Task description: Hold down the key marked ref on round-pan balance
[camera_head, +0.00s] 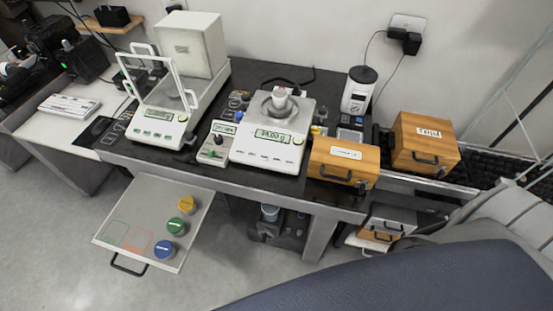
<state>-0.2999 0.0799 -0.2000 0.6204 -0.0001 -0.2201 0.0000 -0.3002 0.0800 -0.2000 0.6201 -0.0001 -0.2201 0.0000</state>
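The round-pan balance (240,153) is a white unit on the dark bench, near the middle of the view. Neither my left nor my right gripper is in view.
A second balance with a framed shield (156,128) stands to the left, with a small device (215,143) between. A wooden box (343,163) sits close at right; another (424,143) is beyond. A pulled-out tray (150,195) with three coloured-lid jars juts out front-left.

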